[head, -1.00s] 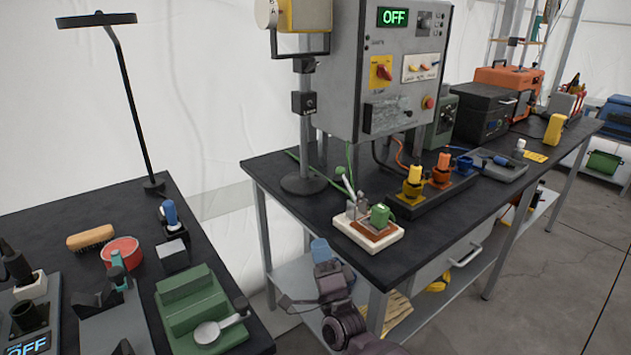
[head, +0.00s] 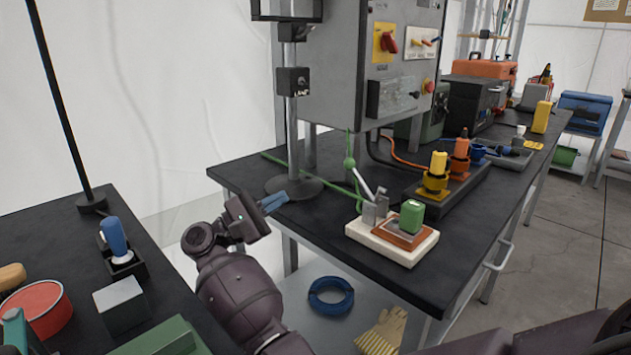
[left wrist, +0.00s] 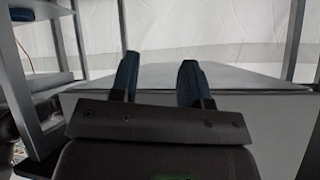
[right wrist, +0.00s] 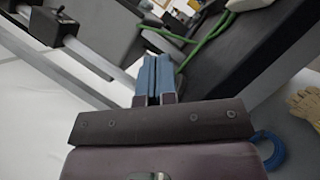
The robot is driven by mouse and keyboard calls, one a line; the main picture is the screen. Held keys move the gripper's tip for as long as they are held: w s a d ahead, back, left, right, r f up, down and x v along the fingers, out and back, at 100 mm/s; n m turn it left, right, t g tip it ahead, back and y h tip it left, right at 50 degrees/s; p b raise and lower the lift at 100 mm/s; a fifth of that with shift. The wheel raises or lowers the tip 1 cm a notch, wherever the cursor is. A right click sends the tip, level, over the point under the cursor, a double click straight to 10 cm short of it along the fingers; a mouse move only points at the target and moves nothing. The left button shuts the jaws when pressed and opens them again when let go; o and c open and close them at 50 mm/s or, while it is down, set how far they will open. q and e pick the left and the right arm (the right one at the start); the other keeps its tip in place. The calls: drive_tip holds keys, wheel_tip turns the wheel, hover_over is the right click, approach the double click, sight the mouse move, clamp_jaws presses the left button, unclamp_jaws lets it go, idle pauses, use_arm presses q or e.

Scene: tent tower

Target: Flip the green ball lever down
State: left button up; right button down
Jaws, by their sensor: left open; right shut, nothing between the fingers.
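The green ball (head: 349,162) tops a thin silver lever (head: 362,184) that slants up and to the left from a small metal bracket (head: 374,209). The bracket stands on a white base (head: 392,245) near the table's front edge, beside a green block (head: 412,215). My right gripper (head: 273,203) is shut and empty, left of the base and apart from the lever, by the table's front-left edge. Its blue fingers also show together in the right wrist view (right wrist: 153,78). My left gripper (left wrist: 157,82) is open and empty in the left wrist view, and out of the head view.
A round-footed post (head: 293,187) and a grey control box (head: 375,75) stand behind the lever. Yellow and orange plugs (head: 438,172) stand to its right. A green cord (head: 312,174) crosses the tabletop. A blue coil (head: 331,296) and gloves (head: 380,330) lie below.

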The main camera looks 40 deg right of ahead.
use_arm(q)
drive_tip(key=shift+w, duration=0.3)
use_arm(e)
drive_tip(key=shift+w+a+f+m+g+y, duration=0.1)
drive_tip(key=shift+w+a+m+g+y, duration=0.15)
drive_tip(key=shift+m, duration=0.2)
drive_tip(key=shift+w+a+f+m+g+y, duration=0.1)
drive_tip(key=shift+w+m+g+y, duration=0.1)
drive_tip(key=shift+m+y, duration=0.2)
use_arm(q)
drive_tip(key=shift+s, duration=0.1)
use_arm(e)
drive_tip(key=shift+d+r, duration=0.1)
drive_tip(key=p+x, duration=0.1)
drive_tip(key=x, duration=0.8)
drive_tip(key=shift+s+d+r, duration=0.1)
drive_tip(key=shift+d+r, duration=0.1)
drive_tip(key=shift+d, duration=0.15)
use_arm(q)
drive_tip(key=shift+s+a+f+n+g+p, duration=0.15)
drive_tip(key=shift+s+a+n+g+p, duration=0.15)
drive_tip(key=shift+s+p, duration=0.35)
use_arm(e)
drive_tip(key=s+r, duration=0.1)
drive_tip(key=s+d+r, duration=0.1)
drive_tip(key=s, duration=0.1)
drive_tip(key=shift+d+r, duration=0.1)
drive_tip(key=shift+d, duration=0.2)
use_arm(q)
drive_tip(key=shift+w, duration=0.15)
